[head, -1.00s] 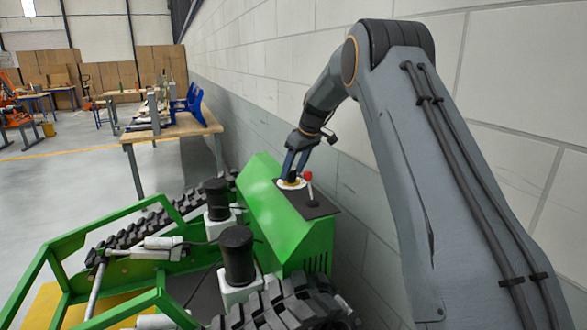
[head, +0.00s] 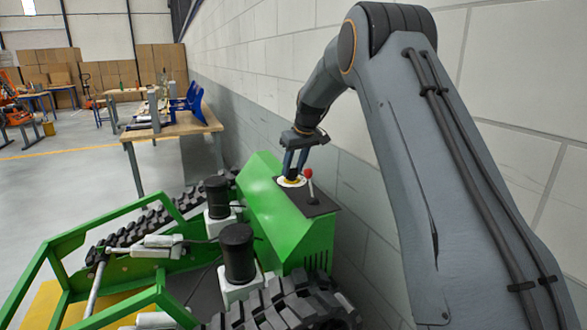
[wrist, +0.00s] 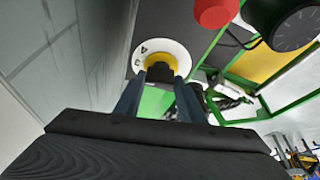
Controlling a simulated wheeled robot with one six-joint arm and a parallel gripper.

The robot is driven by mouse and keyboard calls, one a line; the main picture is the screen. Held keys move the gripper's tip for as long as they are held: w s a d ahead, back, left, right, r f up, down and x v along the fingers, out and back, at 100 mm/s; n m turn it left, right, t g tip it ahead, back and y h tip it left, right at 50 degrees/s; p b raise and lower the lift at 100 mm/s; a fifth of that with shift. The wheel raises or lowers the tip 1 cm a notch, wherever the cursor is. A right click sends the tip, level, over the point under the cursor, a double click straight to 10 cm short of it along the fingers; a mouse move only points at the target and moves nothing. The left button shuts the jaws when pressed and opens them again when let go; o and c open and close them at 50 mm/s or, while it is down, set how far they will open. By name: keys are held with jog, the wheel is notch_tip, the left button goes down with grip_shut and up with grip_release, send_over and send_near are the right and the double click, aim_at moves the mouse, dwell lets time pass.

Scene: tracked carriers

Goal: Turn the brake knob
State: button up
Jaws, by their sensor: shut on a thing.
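The brake knob is a dark knob on a yellow base (wrist: 158,66) with a round white dial plate (wrist: 172,48) around it. In the head view the white dial (head: 291,182) sits on the dark top panel of the green carrier (head: 268,215). My gripper (head: 294,168) points down onto the knob from above. In the wrist view the two fingers of my gripper (wrist: 160,85) reach to the knob, one on each side, and are shut on it.
A red-topped lever (head: 308,174) stands close to the right of the knob; its red ball (wrist: 215,12) is near in the wrist view. A block wall (head: 380,150) runs behind the carrier. A wooden table (head: 172,128) stands farther back.

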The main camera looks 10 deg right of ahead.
dwell(0.3)
jog(key=o, duration=1)
jog(key=shift+o, duration=0.2)
jog(key=b+v, duration=0.2)
jog(key=v, duration=0.6)
jog(key=shift+f, duration=0.1)
